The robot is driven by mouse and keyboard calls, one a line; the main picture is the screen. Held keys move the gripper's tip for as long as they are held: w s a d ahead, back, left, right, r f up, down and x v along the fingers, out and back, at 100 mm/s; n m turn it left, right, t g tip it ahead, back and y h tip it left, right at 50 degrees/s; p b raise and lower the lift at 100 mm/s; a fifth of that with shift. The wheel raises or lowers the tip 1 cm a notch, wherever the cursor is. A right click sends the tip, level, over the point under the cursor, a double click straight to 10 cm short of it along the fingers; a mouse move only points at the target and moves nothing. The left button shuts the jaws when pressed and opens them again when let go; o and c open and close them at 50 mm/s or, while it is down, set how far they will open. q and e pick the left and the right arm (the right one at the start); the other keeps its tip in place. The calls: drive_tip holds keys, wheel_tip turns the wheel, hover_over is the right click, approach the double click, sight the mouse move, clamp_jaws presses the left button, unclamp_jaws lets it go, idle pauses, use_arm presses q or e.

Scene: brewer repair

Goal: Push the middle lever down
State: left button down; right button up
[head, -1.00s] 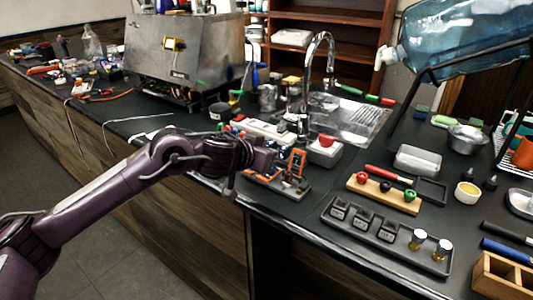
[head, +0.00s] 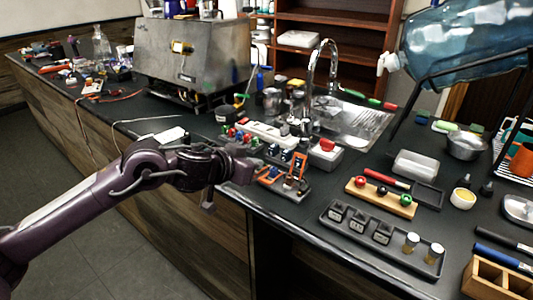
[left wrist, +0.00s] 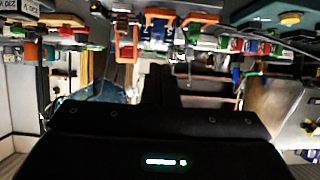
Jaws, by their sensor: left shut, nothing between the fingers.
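A small dark lever board (head: 292,192) lies near the counter's front edge, in the middle of the head view. It carries blue parts and orange levers. One orange lever (head: 298,164) stands upright; other orange parts lie lower to its left. I cannot tell surely which is the middle one. My left gripper (head: 246,171) is shut and empty, just left of the board; its dark fingers also show in the left wrist view (left wrist: 161,84). Contact is unclear.
To the right are a wooden block with coloured knobs (head: 381,198) and a dark tray (head: 345,240). A steel machine (head: 190,55) stands behind left.

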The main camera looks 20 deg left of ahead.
use_arm(q)
drive_tip(key=shift+s+a+f, duration=0.2)
drive_tip(key=shift+s, duration=0.55)
drive_tip(key=shift+s+a+f, duration=0.15)
drive_tip(key=shift+s+f, duration=0.05)
drive_tip(key=shift+s, duration=0.55)
